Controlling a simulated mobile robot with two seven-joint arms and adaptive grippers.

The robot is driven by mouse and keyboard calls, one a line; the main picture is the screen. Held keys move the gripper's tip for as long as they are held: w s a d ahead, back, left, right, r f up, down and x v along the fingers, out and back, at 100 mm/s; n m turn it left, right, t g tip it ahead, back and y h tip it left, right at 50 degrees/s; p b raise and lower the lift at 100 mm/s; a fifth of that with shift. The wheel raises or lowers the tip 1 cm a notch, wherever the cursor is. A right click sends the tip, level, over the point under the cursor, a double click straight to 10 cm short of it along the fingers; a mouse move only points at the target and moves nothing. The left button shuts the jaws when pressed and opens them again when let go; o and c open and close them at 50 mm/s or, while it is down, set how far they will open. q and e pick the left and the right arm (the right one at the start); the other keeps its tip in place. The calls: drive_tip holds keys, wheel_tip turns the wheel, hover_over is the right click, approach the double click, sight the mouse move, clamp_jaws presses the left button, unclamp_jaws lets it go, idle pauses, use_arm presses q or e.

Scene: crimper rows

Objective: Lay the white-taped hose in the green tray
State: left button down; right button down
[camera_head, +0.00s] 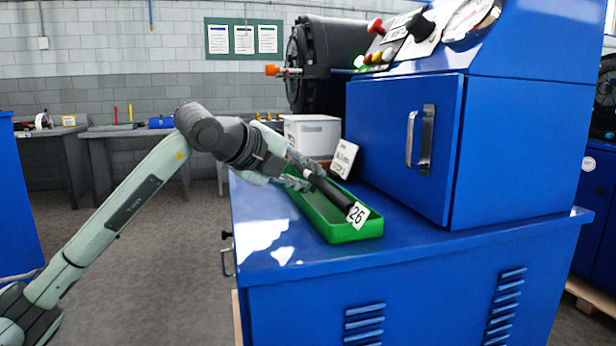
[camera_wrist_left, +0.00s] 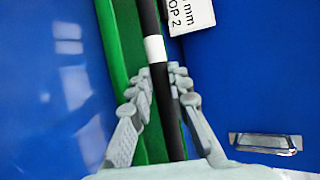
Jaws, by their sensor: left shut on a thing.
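The black hose (camera_head: 328,190) slants over the green tray (camera_head: 352,234), roughly along its length. Its white tape band (camera_wrist_left: 154,48) shows in the left wrist view, just beyond my fingertips. My left gripper (camera_head: 290,176) is shut on the hose (camera_wrist_left: 150,18), with one finger on each side; the gripper also shows in the left wrist view (camera_wrist_left: 160,84). The tray's green wall (camera_wrist_left: 112,40) runs beside and under the hose in that view. I cannot tell whether the hose touches the tray floor. My right gripper is out of view.
The tray stands on a blue bench top (camera_head: 285,262). A white box (camera_head: 312,132) and a white label card (camera_head: 344,158) stand behind it. A blue cabinet with a metal handle (camera_head: 420,136) rises to the right. A "26" tag (camera_head: 357,214) shows at the hose's near end.

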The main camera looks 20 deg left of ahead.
use_arm(q)
drive_tip(key=shift+s+d+f, duration=0.1)
drive_tip(key=shift+f, duration=0.7)
drive_tip(key=c, duration=1.3)
unclamp_jaws()
drive_tip(key=shift+c, duration=0.2)
drive_tip(key=shift+r+p, duration=0.6)
drive_tip(key=shift+r, duration=0.35)
drive_tip(key=shift+r+p, duration=1.4)
drive_tip(key=shift+r, duration=0.95)
